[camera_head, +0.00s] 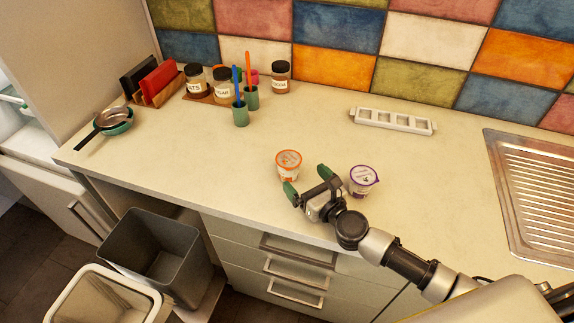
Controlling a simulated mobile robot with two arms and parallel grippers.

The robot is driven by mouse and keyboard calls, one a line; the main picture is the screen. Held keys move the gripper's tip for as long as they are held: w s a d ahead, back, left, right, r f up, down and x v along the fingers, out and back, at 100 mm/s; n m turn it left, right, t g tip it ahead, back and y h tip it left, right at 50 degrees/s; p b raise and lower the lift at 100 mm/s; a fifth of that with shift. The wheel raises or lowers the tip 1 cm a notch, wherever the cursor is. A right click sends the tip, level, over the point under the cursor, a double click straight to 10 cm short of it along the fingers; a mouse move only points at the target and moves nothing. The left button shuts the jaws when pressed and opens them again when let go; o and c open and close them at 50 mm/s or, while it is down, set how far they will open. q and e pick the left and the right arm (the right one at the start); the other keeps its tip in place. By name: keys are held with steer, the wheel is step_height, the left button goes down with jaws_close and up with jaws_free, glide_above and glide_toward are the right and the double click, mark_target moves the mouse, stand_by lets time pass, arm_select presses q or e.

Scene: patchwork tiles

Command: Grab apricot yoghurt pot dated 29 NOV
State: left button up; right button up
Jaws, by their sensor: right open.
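A small yoghurt pot with an orange lid rim (289,164) stands upright on the counter. A second pot with a purple lid rim (363,180) stands to its right. The print on both lids is too small to read, so I cannot tell flavours or dates. My right gripper (307,183) is open, just in front of and between the two pots. One green fingertip is near the front of the orange pot, the other at the upper right. I cannot tell if a finger touches a pot. My left gripper is out of view.
A white tray with several compartments (393,121) lies at the back. Jars (222,85), green cups (240,114), a red and black rack (154,84) and pans (112,121) stand back left. A metal drainer (535,190) is at right. Open bins (158,250) stand below left.

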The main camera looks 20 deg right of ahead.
mark_target(296, 168)
steer(key=shift+x, duration=1.1)
steer(key=shift+w+a, duration=0.2)
steer(key=shift+w, duration=0.1)
steer(key=x, duration=0.4)
steer(key=shift+w+r+p, duration=0.15)
steer(key=shift+p, duration=0.15)
steer(key=shift+w, duration=0.3)
steer(key=shift+s, duration=0.1)
steer(key=shift+c, duration=0.3)
steer(key=c, duration=1)
steer(key=shift+o, duration=0.2)
steer(key=shift+r, duration=0.1)
